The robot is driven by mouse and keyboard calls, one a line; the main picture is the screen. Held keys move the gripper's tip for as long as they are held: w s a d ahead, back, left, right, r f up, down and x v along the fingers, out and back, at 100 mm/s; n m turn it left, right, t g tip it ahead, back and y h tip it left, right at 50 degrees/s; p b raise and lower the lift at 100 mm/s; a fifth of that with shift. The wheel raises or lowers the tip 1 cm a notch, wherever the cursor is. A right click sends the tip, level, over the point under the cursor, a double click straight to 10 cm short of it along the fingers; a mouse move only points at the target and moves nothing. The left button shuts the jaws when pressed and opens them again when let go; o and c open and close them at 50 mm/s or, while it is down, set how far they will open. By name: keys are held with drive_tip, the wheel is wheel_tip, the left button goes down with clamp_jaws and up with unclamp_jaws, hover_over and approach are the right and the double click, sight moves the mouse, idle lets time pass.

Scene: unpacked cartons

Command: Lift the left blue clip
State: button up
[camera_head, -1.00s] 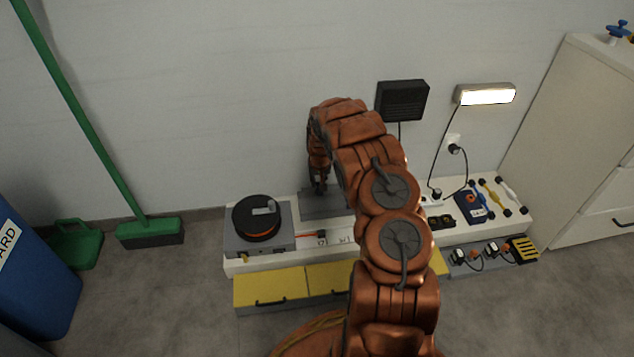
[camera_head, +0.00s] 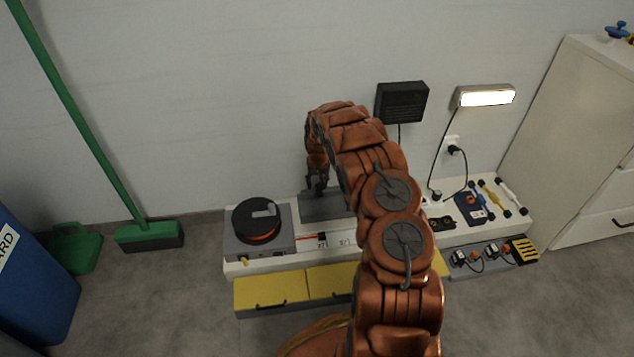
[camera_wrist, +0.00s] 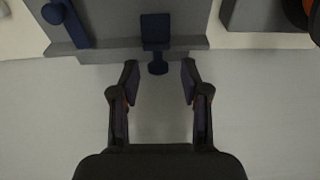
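A dark blue clip (camera_wrist: 155,28) stands against a grey ledge at top centre of the wrist view. Its rounded lower end shows between my fingertips, with a gap on both sides. A second dark blue clip (camera_wrist: 67,20), tilted, is further left in that view. My gripper (camera_wrist: 160,67) is open and empty, its two fingers spread on either side of the near clip's lower end. In the head view my gripper (camera_head: 317,190) is over the grey holder (camera_head: 322,208); the clips cannot be made out there.
A black spool (camera_head: 257,218) on a grey box stands left of the holder on a white bench (camera_head: 290,260). Yellow drawers (camera_head: 270,290) are below. A black wall box (camera_head: 402,101) hangs behind my arm. Tools and a blue device (camera_head: 469,208) lie to the right.

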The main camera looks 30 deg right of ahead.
wheel_tip(320, 180, up, 12)
drive_tip(key=s, duration=0.2)
drive_tip(key=shift+a, duration=0.35)
idle(0.4)
idle(0.4)
